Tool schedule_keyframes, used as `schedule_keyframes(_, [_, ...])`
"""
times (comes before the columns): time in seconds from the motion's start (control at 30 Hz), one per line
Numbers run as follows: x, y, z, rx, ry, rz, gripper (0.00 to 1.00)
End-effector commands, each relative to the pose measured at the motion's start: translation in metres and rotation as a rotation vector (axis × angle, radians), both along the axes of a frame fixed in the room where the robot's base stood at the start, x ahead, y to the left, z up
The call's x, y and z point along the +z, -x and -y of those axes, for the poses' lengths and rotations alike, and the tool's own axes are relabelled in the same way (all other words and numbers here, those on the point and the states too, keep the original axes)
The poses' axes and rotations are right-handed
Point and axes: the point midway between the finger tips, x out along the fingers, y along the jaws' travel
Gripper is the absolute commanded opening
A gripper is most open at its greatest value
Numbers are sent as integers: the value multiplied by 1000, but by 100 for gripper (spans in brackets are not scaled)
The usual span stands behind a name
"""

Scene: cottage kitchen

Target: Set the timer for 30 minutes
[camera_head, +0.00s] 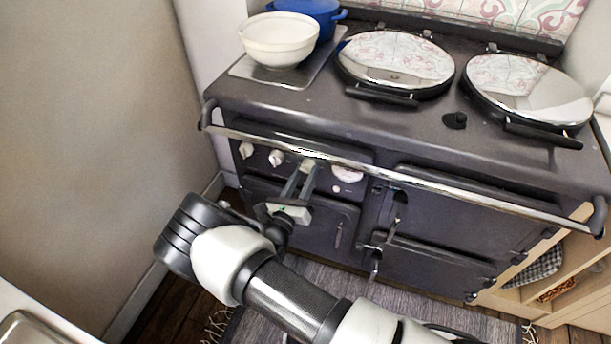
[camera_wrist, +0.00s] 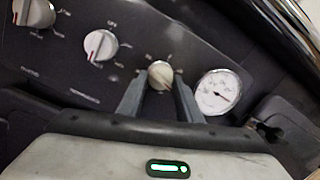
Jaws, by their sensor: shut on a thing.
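A dark range cooker carries a row of cream knobs on its front panel. My gripper (camera_wrist: 160,82) reaches this panel and is shut on the small round knob (camera_wrist: 160,73) just left of the dial gauge, one finger on each side. Its face shows in the wrist view, but the marks around it are too small to read, so I cannot tell its setting. In the camera_head view my gripper (camera_head: 302,178) is under the front rail, and the held knob (camera_head: 308,163) is partly hidden by the rail and fingers.
Two other knobs (camera_wrist: 101,45) (camera_wrist: 34,12) sit left of the held one. The white dial gauge (camera_wrist: 217,92) is close on its right. The metal rail (camera_head: 420,178) runs across the cooker just above. A white bowl (camera_head: 279,40) stands on top.

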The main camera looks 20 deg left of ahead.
Motion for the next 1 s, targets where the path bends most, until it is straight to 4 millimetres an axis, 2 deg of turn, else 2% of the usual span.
schedule_keyframes(0.6, [1, 0, -5, 1, -561, 43, 9])
schedule_keyframes(1.0, [2, 0, -6, 1, -769, 60, 9])
